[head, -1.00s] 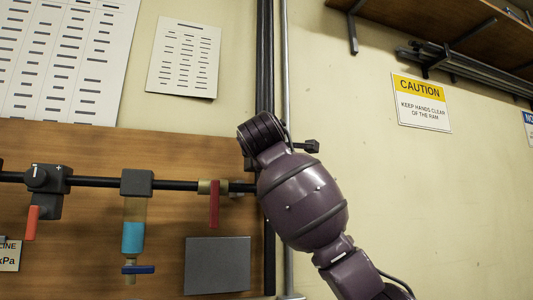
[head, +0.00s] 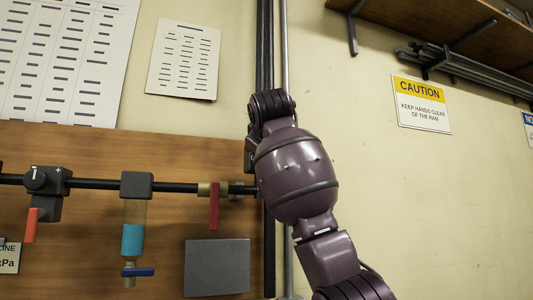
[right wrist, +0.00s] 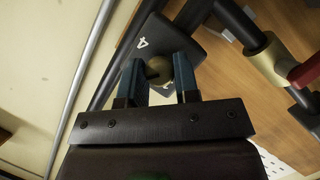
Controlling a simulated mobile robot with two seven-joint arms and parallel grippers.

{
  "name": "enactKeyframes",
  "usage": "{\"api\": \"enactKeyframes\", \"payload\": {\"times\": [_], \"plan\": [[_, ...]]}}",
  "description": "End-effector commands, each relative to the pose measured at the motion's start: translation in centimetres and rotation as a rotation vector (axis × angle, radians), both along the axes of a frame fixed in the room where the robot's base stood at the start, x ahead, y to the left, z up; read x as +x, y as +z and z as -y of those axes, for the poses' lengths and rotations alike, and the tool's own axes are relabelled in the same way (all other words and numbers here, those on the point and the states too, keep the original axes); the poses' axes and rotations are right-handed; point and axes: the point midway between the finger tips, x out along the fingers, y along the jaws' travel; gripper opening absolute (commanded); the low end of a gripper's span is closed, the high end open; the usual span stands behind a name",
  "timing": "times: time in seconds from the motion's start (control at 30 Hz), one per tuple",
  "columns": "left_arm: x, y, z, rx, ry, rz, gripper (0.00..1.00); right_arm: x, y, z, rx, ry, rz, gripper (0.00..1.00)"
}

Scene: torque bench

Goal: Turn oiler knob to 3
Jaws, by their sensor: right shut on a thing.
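In the right wrist view, a round, dull brass-coloured knob (right wrist: 158,69) sits between the two blue fingers of my right gripper (right wrist: 159,62). The gripper is shut on it. The knob's pointer, if any, is hidden. In the head view my right arm covers the knob and the gripper. My left gripper is not in view.
A dark pipe (head: 105,184) runs along the wooden board, carrying a grey valve with an orange lever (head: 31,224), a bowl of blue liquid (head: 133,239) and a red lever (head: 214,206). A grey plate (head: 217,266) is below. The wall at right is clear below the caution sign (head: 421,101).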

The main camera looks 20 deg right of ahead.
Motion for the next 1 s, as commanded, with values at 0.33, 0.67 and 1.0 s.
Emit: {"api": "enactKeyframes", "payload": {"times": [0.33,0.67,1.0], "plan": [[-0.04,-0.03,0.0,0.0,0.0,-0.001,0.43,0.05,-0.04,0.05,0.2,0.0,-0.01,0.06],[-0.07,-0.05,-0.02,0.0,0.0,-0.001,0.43,0.04,0.0,0.06,0.264,0.001,-0.011,0.06],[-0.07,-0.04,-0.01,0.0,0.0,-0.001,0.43,0.05,0.0,0.07,0.265,0.0,-0.011,0.06]]}}
